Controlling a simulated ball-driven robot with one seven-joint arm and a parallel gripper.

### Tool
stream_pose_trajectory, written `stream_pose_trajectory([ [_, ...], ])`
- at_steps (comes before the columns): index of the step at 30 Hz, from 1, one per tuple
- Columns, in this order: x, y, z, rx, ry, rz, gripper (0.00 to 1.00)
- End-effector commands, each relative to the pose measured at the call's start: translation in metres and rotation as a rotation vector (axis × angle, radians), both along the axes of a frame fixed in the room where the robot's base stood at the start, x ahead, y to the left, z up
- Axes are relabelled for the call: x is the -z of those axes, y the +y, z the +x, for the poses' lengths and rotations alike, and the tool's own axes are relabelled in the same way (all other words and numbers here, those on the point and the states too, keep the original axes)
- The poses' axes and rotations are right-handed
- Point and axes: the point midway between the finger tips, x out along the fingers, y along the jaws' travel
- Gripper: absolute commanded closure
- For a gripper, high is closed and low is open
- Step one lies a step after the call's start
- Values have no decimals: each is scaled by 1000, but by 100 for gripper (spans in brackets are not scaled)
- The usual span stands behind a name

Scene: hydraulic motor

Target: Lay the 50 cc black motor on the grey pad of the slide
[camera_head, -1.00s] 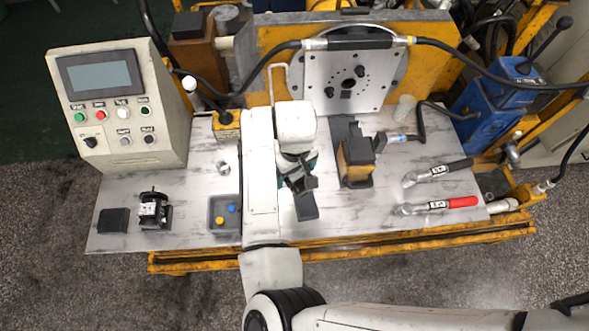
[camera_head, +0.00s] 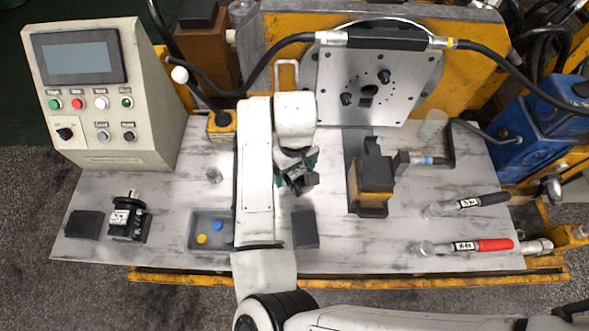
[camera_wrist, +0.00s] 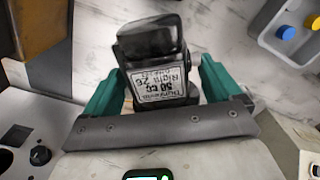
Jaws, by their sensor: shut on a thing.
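The black motor (camera_wrist: 150,45) is between the green fingers of my gripper (camera_wrist: 158,88) in the wrist view. Its white label shows "50 CC" upside down. In the head view my gripper (camera_head: 296,172) is shut on this motor (camera_head: 301,184), tilted and partly hidden by the wrist, over the table's middle. A yellow-and-black block (camera_head: 371,187) stands to its right on a dark grey strip (camera_head: 355,143), which runs back toward the upright plate. I cannot tell for certain which surface is the slide's grey pad.
A bare dark pad (camera_head: 305,229) lies in front of my gripper. Another black motor (camera_head: 128,218) stands at left beside a dark pad (camera_head: 83,225). A grey tray (camera_head: 211,246) holds blue and yellow caps. Two levers, black-handled (camera_head: 470,203) and red-handled (camera_head: 480,245), lie at right.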

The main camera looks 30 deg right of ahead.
Motion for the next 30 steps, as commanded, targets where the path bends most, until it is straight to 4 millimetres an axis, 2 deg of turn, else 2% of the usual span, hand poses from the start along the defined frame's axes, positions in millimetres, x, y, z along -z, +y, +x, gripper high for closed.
stream_pose_trajectory([
  [1, 7, -3, 1, 9, -5, -3, 82],
  [5, -1, -20, -1, 54, -5, -4, 82],
  [11, -42, -69, -12, 190, -5, -12, 82],
  [15, -75, -106, -26, 300, -3, -16, 82],
  [21, -119, -152, -51, 450, -1, -18, 82],
  [25, -139, -173, -65, 524, 1, -18, 82],
  [30, -153, -188, -77, 580, 0, -20, 82],
])
